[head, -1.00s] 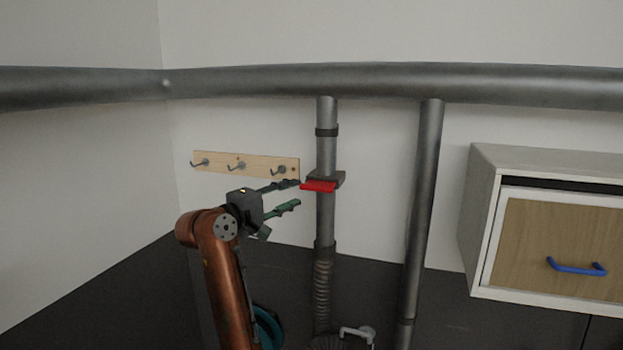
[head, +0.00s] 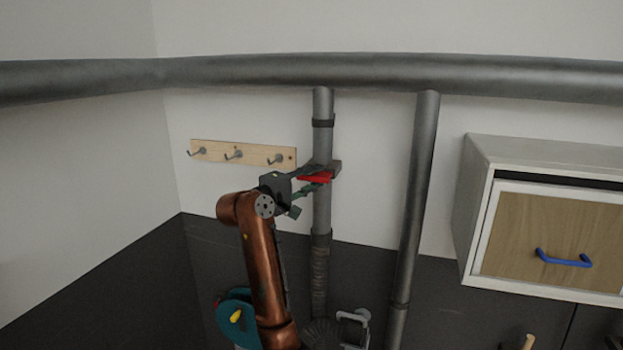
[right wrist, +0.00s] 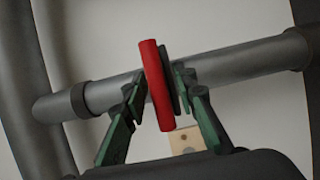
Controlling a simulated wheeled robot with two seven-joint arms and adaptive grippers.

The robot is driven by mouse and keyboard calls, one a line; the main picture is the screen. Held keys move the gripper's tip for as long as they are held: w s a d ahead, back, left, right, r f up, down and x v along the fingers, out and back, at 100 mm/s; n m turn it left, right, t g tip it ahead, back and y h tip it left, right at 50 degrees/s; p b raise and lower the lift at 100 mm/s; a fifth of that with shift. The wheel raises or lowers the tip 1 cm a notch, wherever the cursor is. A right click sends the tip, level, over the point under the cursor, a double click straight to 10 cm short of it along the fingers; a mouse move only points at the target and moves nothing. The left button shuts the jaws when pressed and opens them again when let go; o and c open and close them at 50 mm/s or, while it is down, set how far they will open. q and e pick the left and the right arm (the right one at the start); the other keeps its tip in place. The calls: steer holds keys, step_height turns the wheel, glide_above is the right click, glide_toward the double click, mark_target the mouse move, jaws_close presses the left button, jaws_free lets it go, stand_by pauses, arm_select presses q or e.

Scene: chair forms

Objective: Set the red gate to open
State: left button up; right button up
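The red gate (head: 315,178) is a flat red tab at a dark collar (head: 334,166) on the left vertical pipe (head: 322,215). In the right wrist view the red gate (right wrist: 156,85) stands as a long bar across the grey pipe (right wrist: 225,65). My right gripper (head: 312,178) is at the tab, one finger above it and one below. In the right wrist view its fingers (right wrist: 160,90) straddle the bar and look apart, with small gaps; contact is hard to tell. My left gripper is not in view.
A thick horizontal pipe (head: 380,72) runs above, and another vertical pipe (head: 413,200) stands to the right. A wooden hook rail (head: 242,153) is on the wall to the left. A cabinet with a blue handle (head: 563,259) is at the right.

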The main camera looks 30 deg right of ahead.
steer(key=shift+a, duration=0.1)
steer(key=c, duration=0.3)
jaws_close()
